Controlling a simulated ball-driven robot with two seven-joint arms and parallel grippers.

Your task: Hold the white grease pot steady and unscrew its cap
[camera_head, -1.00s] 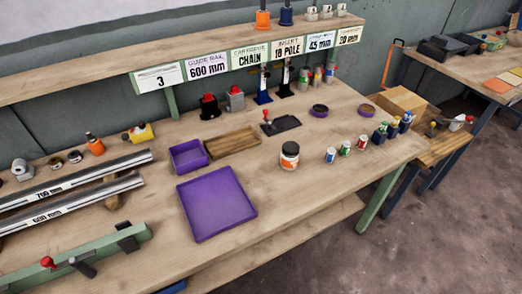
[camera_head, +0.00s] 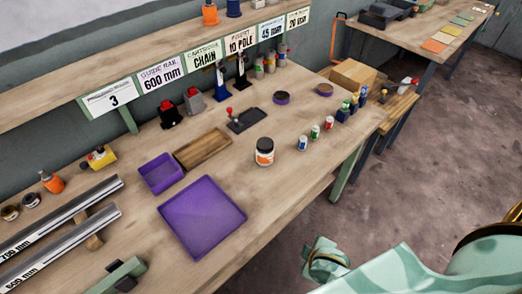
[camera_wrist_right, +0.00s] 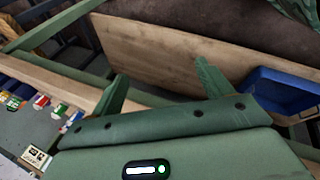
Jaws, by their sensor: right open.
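The white grease pot (camera_head: 264,152) stands upright on the wooden bench in the head view. It has a black cap and an orange mark on its label. Nothing touches it. My right arm comes in at the lower right of the head view, in front of the bench and well away from the pot. In the right wrist view my right gripper (camera_wrist_right: 164,84) is open, its two green fingers wide apart with nothing between them. The pot cannot be made out in that view. My left gripper is not in view.
A purple tray (camera_head: 203,217) and a smaller purple bin (camera_head: 160,173) lie left of the pot. Several small cans (camera_head: 315,131) stand to its right. A black plate with a red knob (camera_head: 247,119) is behind it. A blue bin (camera_wrist_right: 285,90) shows in the wrist view.

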